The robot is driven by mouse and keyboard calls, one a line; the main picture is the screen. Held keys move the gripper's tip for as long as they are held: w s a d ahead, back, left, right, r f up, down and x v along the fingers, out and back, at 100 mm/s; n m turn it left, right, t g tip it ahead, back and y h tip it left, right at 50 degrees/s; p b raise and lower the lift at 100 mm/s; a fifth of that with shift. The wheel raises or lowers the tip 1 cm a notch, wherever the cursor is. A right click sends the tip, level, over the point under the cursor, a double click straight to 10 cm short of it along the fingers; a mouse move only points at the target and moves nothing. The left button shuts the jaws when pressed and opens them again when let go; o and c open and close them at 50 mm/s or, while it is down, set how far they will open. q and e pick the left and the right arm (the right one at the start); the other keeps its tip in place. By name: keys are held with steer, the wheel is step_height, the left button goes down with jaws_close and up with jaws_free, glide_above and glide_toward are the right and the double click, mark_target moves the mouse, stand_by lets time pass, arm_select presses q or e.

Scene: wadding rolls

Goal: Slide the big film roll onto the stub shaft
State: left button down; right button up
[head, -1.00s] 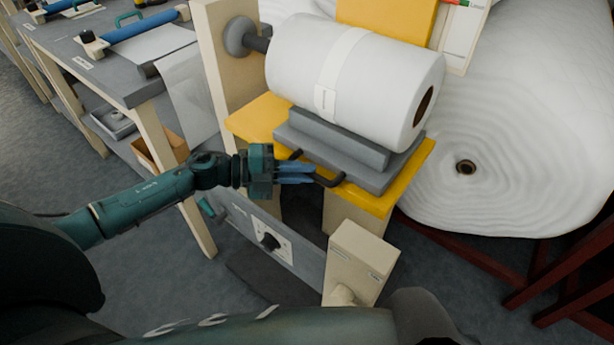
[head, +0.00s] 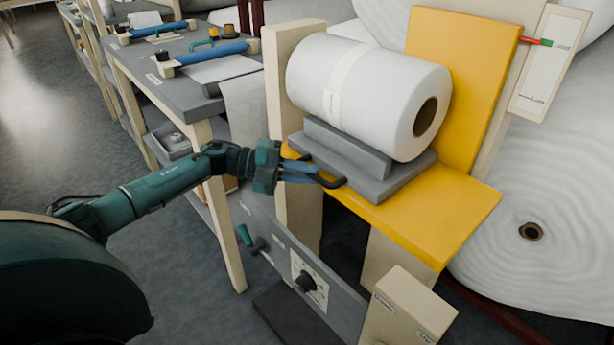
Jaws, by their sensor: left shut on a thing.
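The big film roll (head: 385,95), white with a paper band, lies on its side on a grey stepped cradle (head: 385,178). The cradle rests on a yellow shelf (head: 440,215). The roll's near right end shows a dark open core. Its left end is close against the cream post (head: 293,75); the stub shaft is hidden there, so I cannot see how far the roll sits over it. My left gripper (head: 308,172) is shut on the cradle's black handle (head: 335,183), at its front left side. My right gripper is out of view.
A yellow back panel (head: 462,85) rises behind the roll. A very large white roll (head: 550,210) stands at the right. Workbenches (head: 185,95) with blue rollers are at the left. A control box (head: 408,310) stands below in front. The shelf right of the cradle is clear.

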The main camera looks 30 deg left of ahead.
arm_select(q)
steer(key=shift+w+a+r, duration=0.1)
steer(key=shift+w+a, duration=0.05)
steer(key=shift+a, duration=0.2)
steer(key=c, duration=1.6)
jaws_free()
steer(key=shift+o, duration=0.8)
steer(key=shift+d, duration=0.1)
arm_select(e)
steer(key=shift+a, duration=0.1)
arm_select(q)
steer(key=b+v, duration=0.1)
steer(key=v, duration=1.2)
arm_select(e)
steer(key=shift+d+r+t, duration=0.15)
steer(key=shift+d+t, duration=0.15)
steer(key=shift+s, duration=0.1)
